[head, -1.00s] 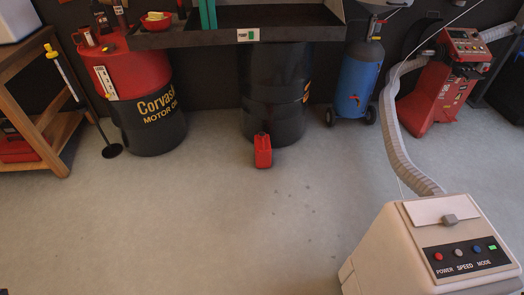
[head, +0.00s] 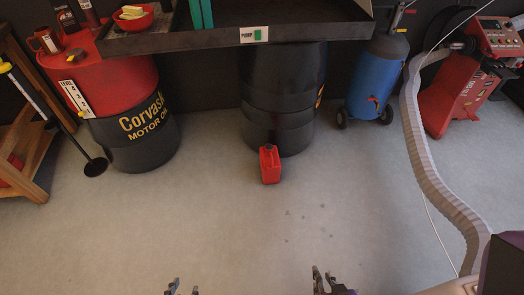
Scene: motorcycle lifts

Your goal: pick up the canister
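The canister (head: 270,164) is a small red can with a dark cap. It stands upright on the floor in the head view, just in front of a black drum (head: 285,100) under the shelf. My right gripper (head: 325,281) shows at the bottom edge, right of centre, with its fingertips apart and nothing between them. My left gripper (head: 183,287) just enters at the bottom edge, left of centre, its tips apart and empty. Both are well short of the canister on the near side. The rest of both grippers is cut off by the frame.
A dark shelf (head: 300,38) overhangs the drums. A red and black oil drum (head: 140,140) stands left, a blue cylinder (head: 370,90) on wheels right. A ribbed hose (head: 428,165) runs down the right side. The floor (head: 225,225) before the canister is clear.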

